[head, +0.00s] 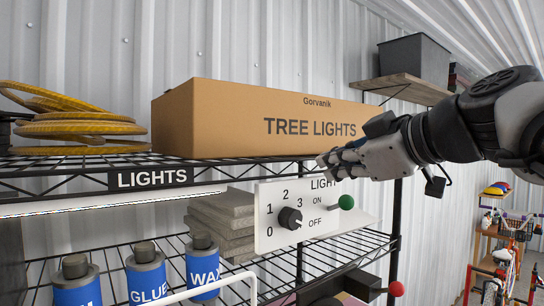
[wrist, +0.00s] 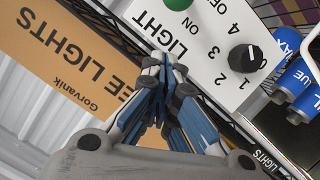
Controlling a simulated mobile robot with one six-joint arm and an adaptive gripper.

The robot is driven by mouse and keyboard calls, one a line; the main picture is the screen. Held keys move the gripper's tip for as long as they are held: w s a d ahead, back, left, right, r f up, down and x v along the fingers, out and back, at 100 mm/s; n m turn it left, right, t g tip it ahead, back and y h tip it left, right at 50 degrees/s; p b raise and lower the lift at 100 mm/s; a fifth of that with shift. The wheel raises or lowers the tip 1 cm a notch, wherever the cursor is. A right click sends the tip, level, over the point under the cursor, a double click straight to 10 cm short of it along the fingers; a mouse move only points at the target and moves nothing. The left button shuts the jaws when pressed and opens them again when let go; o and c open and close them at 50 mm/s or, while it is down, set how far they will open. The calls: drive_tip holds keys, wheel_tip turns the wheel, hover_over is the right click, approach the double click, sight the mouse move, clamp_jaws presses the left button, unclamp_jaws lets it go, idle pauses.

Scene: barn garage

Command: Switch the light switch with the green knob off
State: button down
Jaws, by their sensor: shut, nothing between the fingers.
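The light switch panel (head: 270,232) is a white plate marked LIGHT, on the front of the shelf rack. Its green knob (head: 346,202) sits on a short lever, level with the ON label and above OFF. In the wrist view the green knob (wrist: 178,4) is cut by the top edge. My gripper (head: 327,161) is shut and empty, above the panel's upper edge and in front of the tree lights box. In the wrist view its fingertips (wrist: 163,66) are together, near the word LIGHT and apart from the green knob.
A black dial (head: 290,218) is on the same panel. The cardboard box (head: 230,122) stands on the wire shelf behind my gripper. A red knob (head: 396,289) is lower right. Blue bottles (head: 147,278) stand lower left. A yellow coil (head: 75,126) lies on the shelf.

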sight(340, 206)
drive_tip(key=d+f, duration=0.2)
drive_tip(key=shift+f+b, duration=0.4)
drive_tip(key=b, duration=0.2)
drive_tip(key=shift+s+d+f+b, duration=0.2)
drive_tip(key=shift+f+b, duration=0.05)
drive_tip(key=shift+b, duration=0.05)
drive_tip(key=shift+s+d+t+b, duration=0.15)
drive_tip(key=shift+t+b, duration=0.15)
drive_tip(key=shift+b, duration=0.1)
